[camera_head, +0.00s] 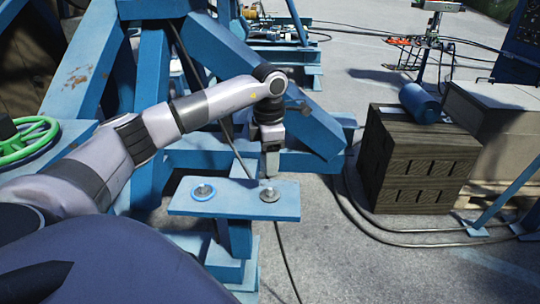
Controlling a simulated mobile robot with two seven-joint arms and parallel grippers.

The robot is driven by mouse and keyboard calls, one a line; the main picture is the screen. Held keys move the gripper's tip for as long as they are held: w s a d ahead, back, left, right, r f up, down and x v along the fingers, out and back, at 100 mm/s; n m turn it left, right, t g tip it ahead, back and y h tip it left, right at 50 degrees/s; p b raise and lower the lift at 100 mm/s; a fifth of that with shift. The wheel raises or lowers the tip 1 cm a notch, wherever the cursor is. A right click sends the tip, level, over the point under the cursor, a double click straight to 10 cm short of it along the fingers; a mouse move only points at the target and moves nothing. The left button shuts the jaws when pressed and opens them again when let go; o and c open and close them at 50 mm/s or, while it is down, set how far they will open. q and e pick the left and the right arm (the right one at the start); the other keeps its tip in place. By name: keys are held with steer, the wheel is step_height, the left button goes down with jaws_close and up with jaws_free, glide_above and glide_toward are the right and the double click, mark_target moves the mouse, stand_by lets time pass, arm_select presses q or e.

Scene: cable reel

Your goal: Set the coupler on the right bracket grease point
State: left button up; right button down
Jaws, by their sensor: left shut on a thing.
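A blue plate (236,209) carries two round fittings. The left fitting (203,192) has a bright blue ring, and the right one (269,195) is a grey disc with a raised centre. My left gripper (271,171) points down just above the right fitting. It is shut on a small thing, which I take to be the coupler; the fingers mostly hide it. A dark hose (234,150) runs down to the fingertips from the upper left. Whether the held thing touches the fitting I cannot tell. My right gripper is not in view.
Blue frame beams (225,52) stand behind and left of the plate. A green handwheel (28,140) is at the left edge. A dark slatted crate (420,165) with a blue cylinder (420,102) on top stands at right. Cables (352,205) lie on the floor.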

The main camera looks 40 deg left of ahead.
arm_select(q)
steer(key=b, duration=0.4)
glide_above(269, 188)
steer(key=shift+d+f, duration=0.1)
steer(key=shift+f, duration=2.05)
steer(key=shift+f+b, duration=0.5)
steer(key=shift+f, duration=1.25)
steer(key=o, duration=1.2)
step_height(269, 188, up, 7)
steer(key=shift+r, duration=0.15)
